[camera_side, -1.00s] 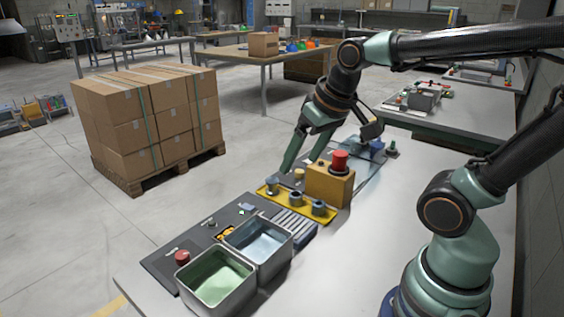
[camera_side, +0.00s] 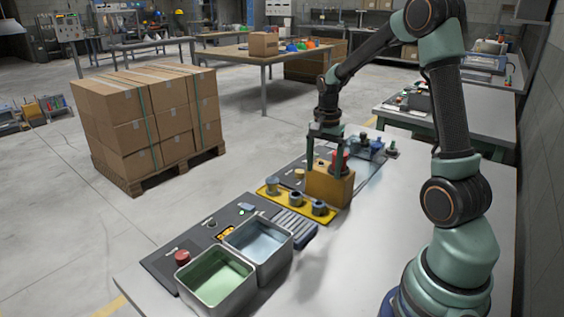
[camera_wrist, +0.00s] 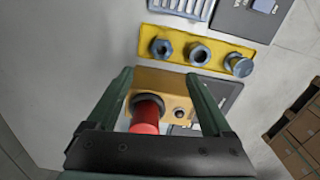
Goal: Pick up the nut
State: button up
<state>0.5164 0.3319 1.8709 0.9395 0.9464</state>
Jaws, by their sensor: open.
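The nut looks to be the middle grey piece (camera_side: 296,198) on the yellow tray (camera_side: 269,191) in the side view, with a round hole facing up. It also shows in the wrist view (camera_wrist: 200,54), beyond my fingertips. A grey hex-topped piece (camera_wrist: 161,48) and a round-topped grey piece (camera_wrist: 241,64) flank it. My gripper (camera_wrist: 160,78) is open and empty, its fingers pointing down. In the side view my gripper (camera_side: 322,160) hangs at the yellow box, away from the nut; whether it touches the box is unclear.
The yellow box (camera_side: 330,189) with a red button (camera_wrist: 147,112) stands beside the tray, under my fingers. A ribbed grey piece (camera_side: 293,224) and two metal bins, one green inside (camera_side: 214,281) and one blue inside (camera_side: 262,247), stand nearer the camera.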

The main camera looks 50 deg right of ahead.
send_over(318, 208)
jog(key=d, duration=0.2)
jog(key=f, duration=0.5)
jog(key=shift+w+d+f, duration=0.15)
jog(key=shift+w+f, duration=0.1)
jog(key=shift+w, duration=0.05)
jog(key=shift+w+a+f, duration=0.1)
jog(key=shift+a+f, duration=0.05)
jog(key=shift+f, duration=1.2)
jog(key=shift+w+a+f, duration=0.1)
jog(key=shift+f, duration=1.2)
grip_shut()
